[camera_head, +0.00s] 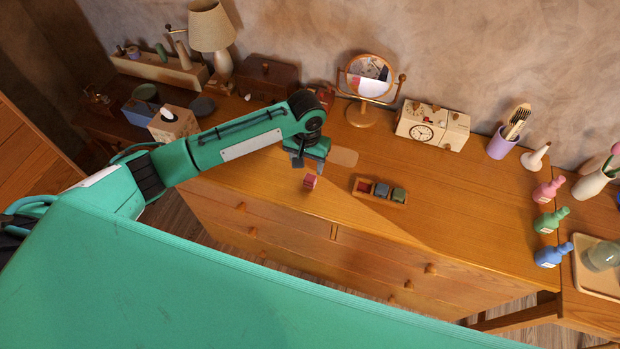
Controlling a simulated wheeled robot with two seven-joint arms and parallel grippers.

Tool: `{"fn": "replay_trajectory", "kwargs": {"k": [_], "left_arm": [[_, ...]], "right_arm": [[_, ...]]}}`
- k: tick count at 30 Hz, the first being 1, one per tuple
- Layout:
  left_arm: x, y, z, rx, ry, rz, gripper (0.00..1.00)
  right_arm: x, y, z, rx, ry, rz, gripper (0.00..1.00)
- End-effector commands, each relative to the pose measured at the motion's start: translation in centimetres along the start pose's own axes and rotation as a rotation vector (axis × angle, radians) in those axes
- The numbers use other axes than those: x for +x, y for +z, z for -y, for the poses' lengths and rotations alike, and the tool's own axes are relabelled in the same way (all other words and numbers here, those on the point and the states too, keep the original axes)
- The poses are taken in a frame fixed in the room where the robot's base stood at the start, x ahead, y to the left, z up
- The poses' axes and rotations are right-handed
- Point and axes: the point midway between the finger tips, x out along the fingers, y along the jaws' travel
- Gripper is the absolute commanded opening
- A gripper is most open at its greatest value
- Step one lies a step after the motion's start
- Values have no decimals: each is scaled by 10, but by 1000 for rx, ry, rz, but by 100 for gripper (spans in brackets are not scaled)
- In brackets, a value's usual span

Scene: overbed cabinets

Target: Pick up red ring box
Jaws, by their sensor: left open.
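A small red ring box (310,182) sits on the wooden dresser top near its front edge. My left gripper (308,168) points down just behind and above this box, with its jaws open and empty. I cannot tell whether a fingertip touches the box. To the right, a small wooden tray (380,199) holds a dark red piece (364,186), a grey box (382,190) and a green box (399,195). My right gripper is not in view.
A round mirror (369,77), a clock box (432,126) and a purple cup with a brush (501,144) stand along the back. Pink, green and blue bottles (551,221) stand at the right. The dresser's middle right is clear.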

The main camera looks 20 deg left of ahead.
Motion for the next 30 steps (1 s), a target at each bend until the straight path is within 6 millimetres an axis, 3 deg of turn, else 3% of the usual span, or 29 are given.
{"fn": "replay_trajectory", "kwargs": {"k": [20, 29, 30], "left_arm": [[73, -1, -4, 0, -1, 1, 56], [79, -2, -4, 1, 0, -2, 56], [79, -2, -4, 1, 0, -2, 50]], "right_arm": [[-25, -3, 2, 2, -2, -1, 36], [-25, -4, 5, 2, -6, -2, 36], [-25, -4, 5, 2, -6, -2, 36]]}}
